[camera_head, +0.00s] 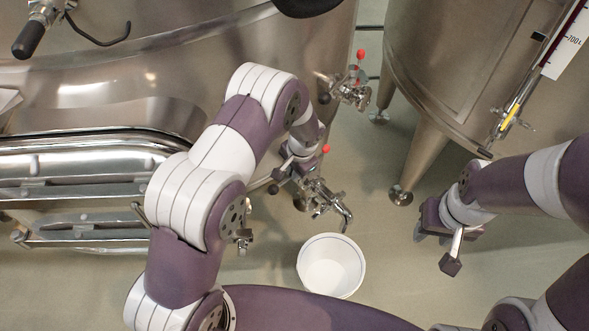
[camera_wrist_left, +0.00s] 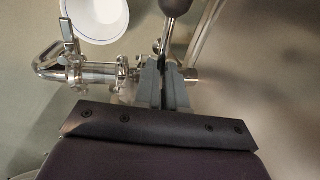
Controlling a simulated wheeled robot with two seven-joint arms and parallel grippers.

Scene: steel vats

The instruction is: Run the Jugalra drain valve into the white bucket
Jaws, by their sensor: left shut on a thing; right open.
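A steel drain valve (camera_head: 322,196) with a downturned outlet sticks out low from the large vat on the left. My left gripper (camera_head: 290,170) is at this valve, partly hidden by its own arm. In the left wrist view my left gripper (camera_wrist_left: 164,82) is shut on the valve's lever (camera_wrist_left: 170,32), which ends in a dark knob. The white bucket (camera_head: 331,266) stands upright on the floor close to the valve outlet and looks empty. It also shows in the left wrist view (camera_wrist_left: 96,18). My right gripper (camera_head: 446,232) is open and empty, right of the bucket. No name is readable.
A second steel valve (camera_head: 350,88) with a red knob stands behind, on the same vat. Another steel vat (camera_head: 435,70) with legs and a level gauge (camera_head: 563,42) is at the right. An oval manway (camera_head: 80,165) juts out at the left. The floor around the bucket is clear.

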